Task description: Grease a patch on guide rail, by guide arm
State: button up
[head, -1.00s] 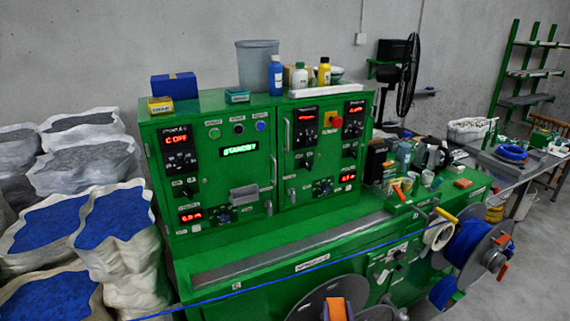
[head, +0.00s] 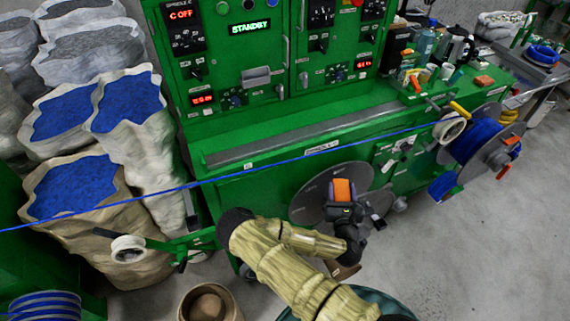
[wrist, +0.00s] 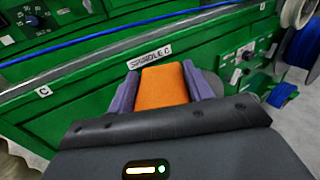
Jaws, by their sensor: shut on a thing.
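My gripper (wrist: 163,90) is shut on an orange block (wrist: 163,84), with a purple finger on each side. The head view shows the same orange block (head: 343,190) held up in front of the green machine and a grey disc. A long grey rail strip (head: 300,134) runs along the machine's front ledge, beyond the block and apart from it. A guide arm with a white roller (head: 448,129) stands at the rail's right. Another arm with a white roller (head: 128,248) is at lower left. I cannot tell which is the task's guide arm. No grease patch can be made out.
A taut blue cable (head: 300,158) crosses in front of the machine, between the two rollers. A blue cable reel (head: 478,143) is at right. Sacks of blue granules (head: 75,186) fill the left. Bottles and small items crowd the ledge's right end. Floor at lower right is clear.

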jog(key=shift+f, duration=0.1)
dwell(0.5)
jog(key=s+f, duration=0.4)
jog(key=f, duration=0.1)
jog(key=shift+s+f, duration=0.15)
jog(key=shift+s, duration=0.05)
jog(key=shift+d, duration=0.1)
